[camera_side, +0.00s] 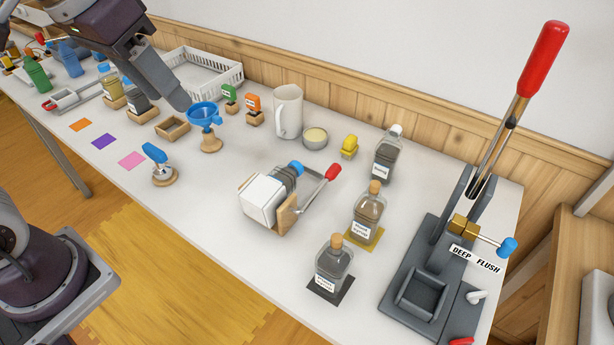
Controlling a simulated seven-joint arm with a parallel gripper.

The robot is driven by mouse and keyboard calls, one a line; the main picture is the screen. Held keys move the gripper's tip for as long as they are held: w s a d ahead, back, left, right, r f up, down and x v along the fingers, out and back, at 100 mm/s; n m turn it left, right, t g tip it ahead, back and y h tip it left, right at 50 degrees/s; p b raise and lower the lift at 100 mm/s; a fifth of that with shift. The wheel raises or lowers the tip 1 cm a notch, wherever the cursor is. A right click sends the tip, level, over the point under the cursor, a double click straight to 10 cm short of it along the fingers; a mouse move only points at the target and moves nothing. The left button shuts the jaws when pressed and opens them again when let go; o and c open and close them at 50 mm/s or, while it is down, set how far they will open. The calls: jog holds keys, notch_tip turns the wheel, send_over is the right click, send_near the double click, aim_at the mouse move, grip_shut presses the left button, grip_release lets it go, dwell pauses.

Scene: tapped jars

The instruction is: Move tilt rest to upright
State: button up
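The tilt rest (287,216) stands near the middle of the table. It has wooden side pieces and a metal arm ending in a red handle (333,172), which points up to the right. A dark jar with a blue cap (296,168) lies tilted in it, cap end to the back right. A white block-like part (262,200) covers its front left end. My gripper (180,98) is at the upper left, above the table and well apart from the tilt rest. Its fingers cannot be made out, so its opening is unclear.
Labelled bottles stand right of the rest, two on coloured mats. A grey press (420,262) with a tall red-topped lever fills the right end. A mug (288,112), a small bowl (315,137) and a blue funnel (205,114) stand behind.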

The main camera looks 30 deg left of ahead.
jog(key=w+d+f+g, duration=0.1)
jog(key=w+d+f, duration=0.1)
jog(key=w, duration=0.4)
jog(key=w+d+f+g, duration=0.1)
jog(key=w+d+f, duration=0.1)
jog(key=w, duration=0.5)
jog(key=g+h, duration=0.1)
jog(key=g, duration=0.1)
send_near(330, 170)
jog(key=f, duration=0.3)
jog(key=d+f, duration=0.1)
jog(key=f, duration=0.5)
jog(key=shift+d, duration=0.25)
grip_shut()
jog(key=shift+w, duration=0.1)
